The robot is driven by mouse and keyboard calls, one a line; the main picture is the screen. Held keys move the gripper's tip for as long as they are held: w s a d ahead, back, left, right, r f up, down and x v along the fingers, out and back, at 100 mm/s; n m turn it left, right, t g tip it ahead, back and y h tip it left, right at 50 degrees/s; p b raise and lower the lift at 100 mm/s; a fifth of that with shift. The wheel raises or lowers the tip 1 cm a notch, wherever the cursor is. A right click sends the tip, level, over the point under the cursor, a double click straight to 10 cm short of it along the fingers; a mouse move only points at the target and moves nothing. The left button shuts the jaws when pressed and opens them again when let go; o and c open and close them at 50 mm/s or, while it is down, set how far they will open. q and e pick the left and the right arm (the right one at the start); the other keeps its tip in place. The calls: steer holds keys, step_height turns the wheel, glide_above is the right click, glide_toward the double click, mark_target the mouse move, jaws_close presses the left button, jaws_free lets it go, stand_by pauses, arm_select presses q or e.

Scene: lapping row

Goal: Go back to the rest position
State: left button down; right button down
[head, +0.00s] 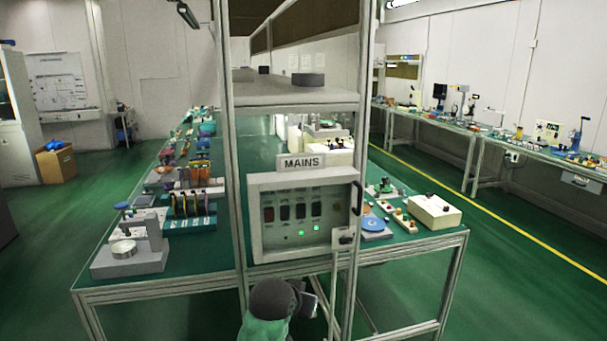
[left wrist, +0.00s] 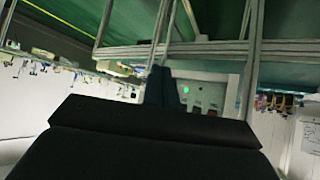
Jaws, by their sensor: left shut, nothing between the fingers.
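My left gripper (left wrist: 161,78) shows in the left wrist view as dark fingers pressed together at the centre, with nothing between them. Beyond the fingers, that view shows the grey mains panel (left wrist: 207,92) upside down, with a green lamp lit; the fingers cover part of it. In the head view the mains panel (head: 300,212) stands upright on the frame under a MAINS sign (head: 302,162). It has several dark switches and two lit green lamps. A grey and green arm part shows low in front of it, but its fingers cannot be made out. My right gripper is out of view.
Metal frame posts (head: 233,150) rise beside the panel. The green bench (head: 225,265) carries a grey stand with a round dish (head: 124,248), racks of discs (head: 190,207), a blue disc (head: 373,224) and a cream box (head: 434,211). The floor is clear to the right.

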arm_select(q)
steer(key=s+a+f+n+g+y, duration=0.1)
steer(key=s+a+f, duration=0.55)
steer(key=s, duration=0.35)
steer(key=s+a+f+n+g+y, duration=0.1)
steer(key=s+a+f+g, duration=0.1)
steer(key=s+a+f, duration=0.7)
steer(key=s+f+g, duration=0.2)
steer(key=s+f, duration=0.3)
steer(key=s, duration=0.5)
steer(key=s+f+g, duration=0.1)
steer(key=s+f, duration=0.4)
steer(key=s, duration=0.6)
steer(key=shift+d+f+g+y, duration=0.3)
steer(key=shift+g, duration=0.1)
